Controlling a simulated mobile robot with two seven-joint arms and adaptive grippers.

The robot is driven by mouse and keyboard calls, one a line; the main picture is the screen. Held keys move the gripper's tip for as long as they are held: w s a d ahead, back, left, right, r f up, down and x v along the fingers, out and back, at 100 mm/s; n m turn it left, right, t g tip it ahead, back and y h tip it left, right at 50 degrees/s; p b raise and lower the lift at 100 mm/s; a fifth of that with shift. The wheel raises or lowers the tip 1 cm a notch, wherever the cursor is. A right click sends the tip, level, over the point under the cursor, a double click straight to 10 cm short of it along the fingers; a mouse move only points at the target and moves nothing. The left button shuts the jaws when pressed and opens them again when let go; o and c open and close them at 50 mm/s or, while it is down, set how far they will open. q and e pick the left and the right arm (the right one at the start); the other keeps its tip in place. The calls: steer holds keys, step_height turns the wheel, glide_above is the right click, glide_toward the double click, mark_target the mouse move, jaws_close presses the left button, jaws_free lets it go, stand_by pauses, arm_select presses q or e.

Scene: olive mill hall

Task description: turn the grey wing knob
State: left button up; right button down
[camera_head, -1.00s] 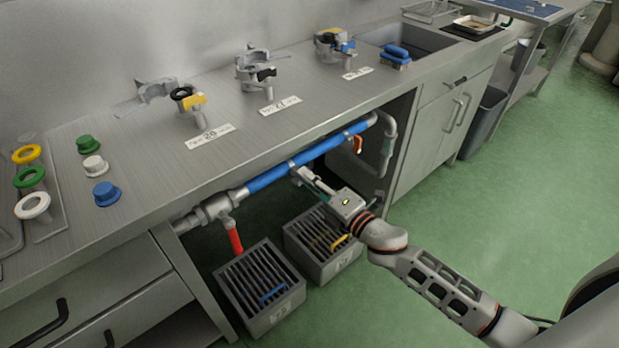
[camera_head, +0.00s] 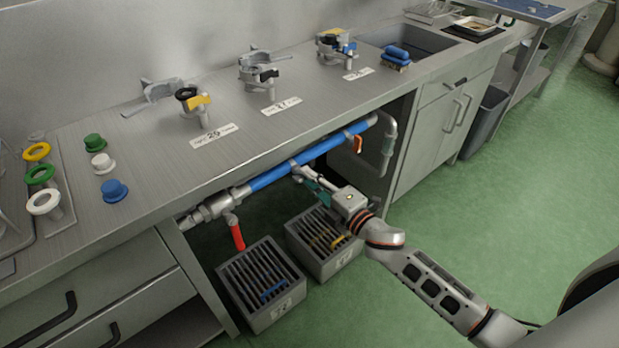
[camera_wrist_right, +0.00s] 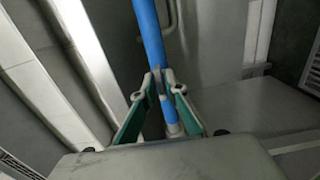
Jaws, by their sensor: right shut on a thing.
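The blue pipe (camera_head: 285,172) runs under the front edge of the steel counter. My right gripper (camera_head: 300,174) reaches it from the right, below the counter edge. In the right wrist view the fingers (camera_wrist_right: 160,88) with green inner sides close in on a small grey piece in front of the blue pipe, which I take to be the grey wing knob (camera_wrist_right: 157,84). The gripper is shut on it. The fingers hide most of the knob, and its exact angle cannot be told. My left gripper is not in view.
A red lever (camera_head: 236,236) hangs at the pipe's left end and an orange lever (camera_head: 358,145) at its right. Two grey slatted crates (camera_head: 262,320) stand on the floor below. Clamps and coloured knobs sit on the counter (camera_head: 235,140).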

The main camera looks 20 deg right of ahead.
steer(key=c, duration=2.2)
jaws_free()
steer(key=shift+s, duration=0.1)
steer(key=v, duration=1.1)
steer(key=shift+s+d, duration=0.15)
steer(key=shift+s, duration=0.25)
